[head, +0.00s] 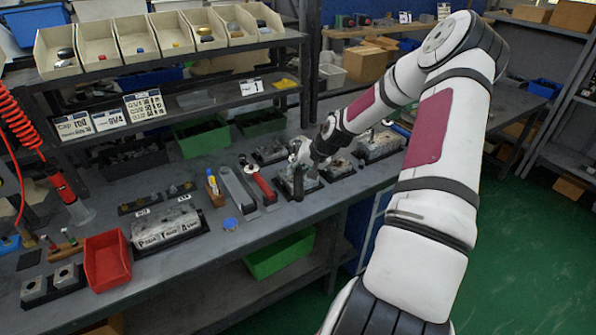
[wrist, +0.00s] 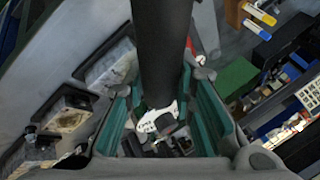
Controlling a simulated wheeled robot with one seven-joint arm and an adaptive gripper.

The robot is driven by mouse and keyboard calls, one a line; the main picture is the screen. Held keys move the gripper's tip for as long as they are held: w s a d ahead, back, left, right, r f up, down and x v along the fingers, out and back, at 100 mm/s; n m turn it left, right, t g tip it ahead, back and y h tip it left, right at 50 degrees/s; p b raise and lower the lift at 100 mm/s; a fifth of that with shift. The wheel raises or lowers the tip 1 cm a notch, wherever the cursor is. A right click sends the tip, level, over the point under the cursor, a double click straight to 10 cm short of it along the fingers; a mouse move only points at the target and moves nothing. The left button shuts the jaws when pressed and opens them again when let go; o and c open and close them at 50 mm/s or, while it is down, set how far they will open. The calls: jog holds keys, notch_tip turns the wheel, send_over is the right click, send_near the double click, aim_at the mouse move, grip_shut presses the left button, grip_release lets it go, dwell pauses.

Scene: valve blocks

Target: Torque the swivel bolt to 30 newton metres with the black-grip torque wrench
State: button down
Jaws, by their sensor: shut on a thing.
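My gripper (head: 318,158) is over the bench at the far row of metal valve blocks. In the wrist view its green-lined fingers (wrist: 160,92) are shut on the black grip of the torque wrench (wrist: 163,45), a thick dark cylinder running up through the picture. In the head view a dark shaft (head: 298,184) stands roughly upright below the gripper, in front of a valve block (head: 311,183). The swivel bolt cannot be made out; the gripper and wrench cover that area. Whether the wrench touches a bolt cannot be told.
A red-grip tool (head: 263,184) lies in a grey holder beside another grey holder (head: 237,187). More valve blocks (head: 378,148) stand to the right. A labelled block (head: 166,229), red bin (head: 107,262) and blue round item (head: 230,224) are left. A shelf of bins (head: 118,72) overhangs the bench.

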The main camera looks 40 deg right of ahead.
jog(key=shift+r, duration=0.1)
jog(key=shift+f, duration=3.75)
dwell(0.3)
jog(key=shift+w+a, duration=0.1)
jog(key=shift+w+a+m+h, duration=0.6)
jog(key=shift+w+a+m, duration=0.15)
jog(key=shift+w+m, duration=0.15)
dwell(0.3)
jog(key=shift+w+a+m+h+b, duration=0.25)
jog(key=shift+w+a+m+h, duration=0.1)
jog(key=shift+w+m, duration=0.2)
jog(key=shift+w+a+m+h+b, duration=0.2)
jog(key=shift+w+a+m+h, duration=0.1)
jog(key=shift+w+m, duration=0.2)
